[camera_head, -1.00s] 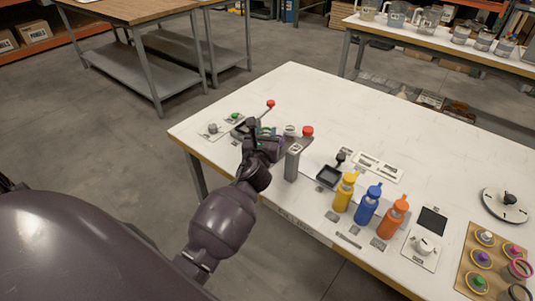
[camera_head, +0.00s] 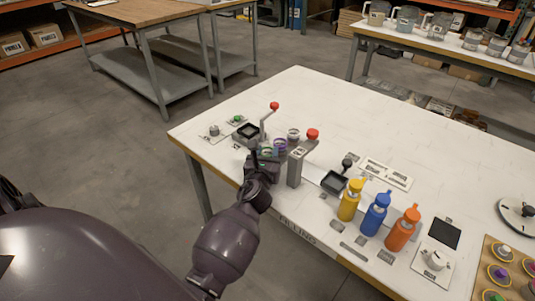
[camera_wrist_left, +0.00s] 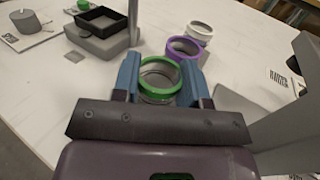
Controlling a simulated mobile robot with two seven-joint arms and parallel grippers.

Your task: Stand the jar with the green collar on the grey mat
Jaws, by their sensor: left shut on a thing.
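The jar with the green collar (camera_wrist_left: 158,78) is between the blue-tipped fingers of my left gripper (camera_wrist_left: 160,88) in the left wrist view, and they are shut on it. In the head view my left gripper (camera_head: 264,160) is at the table's near edge, just left of the grey post, and largely hides this jar. Whether the jar's base touches the table is hidden. A flat grey patch (camera_wrist_left: 237,106) lies right of the jar in the wrist view; I cannot tell if it is the grey mat. My right gripper is not in view.
A purple-collared jar (camera_wrist_left: 184,48) and a pale-collared jar (camera_wrist_left: 200,33) stand just beyond. A grey post (camera_head: 295,168) with a red knob (camera_head: 312,134) rises close right. A black tray (camera_head: 247,131) and red-knobbed crank (camera_head: 274,106) are behind left. Yellow, blue and orange bottles stand right.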

